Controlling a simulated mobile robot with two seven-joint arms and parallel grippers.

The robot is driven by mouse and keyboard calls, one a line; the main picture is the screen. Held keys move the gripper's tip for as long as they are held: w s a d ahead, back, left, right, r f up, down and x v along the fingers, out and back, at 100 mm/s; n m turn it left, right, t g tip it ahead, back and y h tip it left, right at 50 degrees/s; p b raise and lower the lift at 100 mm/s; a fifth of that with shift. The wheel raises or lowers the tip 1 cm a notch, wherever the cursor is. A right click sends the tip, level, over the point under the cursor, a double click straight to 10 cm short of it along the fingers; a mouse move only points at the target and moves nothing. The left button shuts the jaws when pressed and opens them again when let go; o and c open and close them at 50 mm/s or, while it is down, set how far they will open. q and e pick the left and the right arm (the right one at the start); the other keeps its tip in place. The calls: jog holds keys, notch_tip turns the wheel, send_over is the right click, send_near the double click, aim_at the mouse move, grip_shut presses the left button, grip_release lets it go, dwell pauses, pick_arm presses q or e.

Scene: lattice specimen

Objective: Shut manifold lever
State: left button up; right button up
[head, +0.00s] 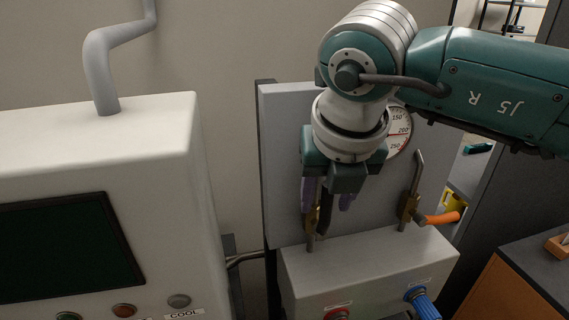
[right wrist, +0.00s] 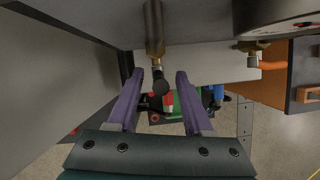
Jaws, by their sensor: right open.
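A grey manifold panel (head: 285,140) carries two brass valves. The left valve (head: 312,220) is partly hidden behind my right gripper (head: 327,205). The right valve (head: 407,206) has an orange lever (head: 441,217) sticking out to the right, which also shows in the right wrist view (right wrist: 272,65). My right gripper is open, with its purple fingers at the left valve. In the right wrist view, the left valve's brass fitting (right wrist: 154,30) and a black rounded handle end (right wrist: 160,86) lie between the open fingers (right wrist: 160,73). I cannot tell whether the fingers touch it. My left gripper is not in view.
A round gauge (head: 398,132) sits behind my right wrist. Below the valves is a grey box (head: 365,262) with a red knob (head: 337,314) and a blue knob (head: 421,301). A white cabinet with a dark screen (head: 65,245) stands at left. A dark-topped bench (head: 535,255) is at right.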

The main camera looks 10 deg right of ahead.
grip_shut()
dwell(1.3)
